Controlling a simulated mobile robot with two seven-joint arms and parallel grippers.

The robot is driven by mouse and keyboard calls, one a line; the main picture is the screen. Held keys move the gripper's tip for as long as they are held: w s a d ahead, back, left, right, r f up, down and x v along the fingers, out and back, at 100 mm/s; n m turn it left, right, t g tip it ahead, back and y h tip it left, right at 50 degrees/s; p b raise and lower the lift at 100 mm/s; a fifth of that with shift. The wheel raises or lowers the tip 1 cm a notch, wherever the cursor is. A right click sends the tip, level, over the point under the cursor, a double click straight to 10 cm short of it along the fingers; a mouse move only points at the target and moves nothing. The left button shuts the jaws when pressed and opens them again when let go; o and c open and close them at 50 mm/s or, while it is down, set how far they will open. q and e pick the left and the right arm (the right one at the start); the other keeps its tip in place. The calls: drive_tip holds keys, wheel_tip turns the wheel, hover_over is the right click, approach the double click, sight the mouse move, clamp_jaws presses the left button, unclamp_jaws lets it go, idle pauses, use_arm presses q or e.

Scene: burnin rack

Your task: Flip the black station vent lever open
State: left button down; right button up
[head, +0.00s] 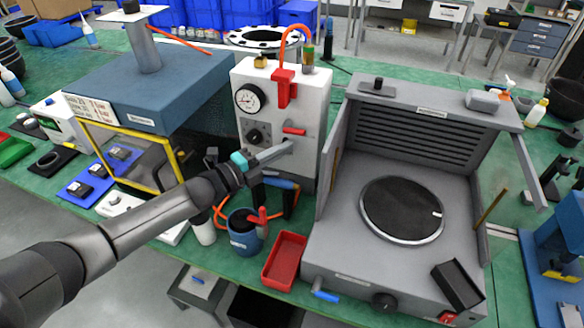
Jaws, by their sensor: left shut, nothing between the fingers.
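My left arm comes in from the left. Its slim grey gripper (286,148) is shut and empty, its tip in front of the lower face of the white gauge station (312,92). A red lever (294,131) sits just above the tip; I cannot tell whether they touch. A blue-handled lever (281,183) is below the gripper. A black upright part (258,192) shows under the hand, partly covered; I cannot tell whether it is the black vent lever. No other black lever is clear on this station. My right gripper is not in view.
A blue-topped chamber with a yellow-framed door (130,158) stands left. A grey station with a raised lid and round plate (402,210) stands right. A blue cup (243,238) and red tray (285,262) are in front. Orange hose (222,210) loops near the cup.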

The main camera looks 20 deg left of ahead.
use_arm(q)
drive_tip(key=shift+a+n+b, duration=0.2)
drive_tip(key=shift+n+b, duration=0.15)
drive_tip(key=shift+n, duration=0.05)
idle(0.6)
idle(0.4)
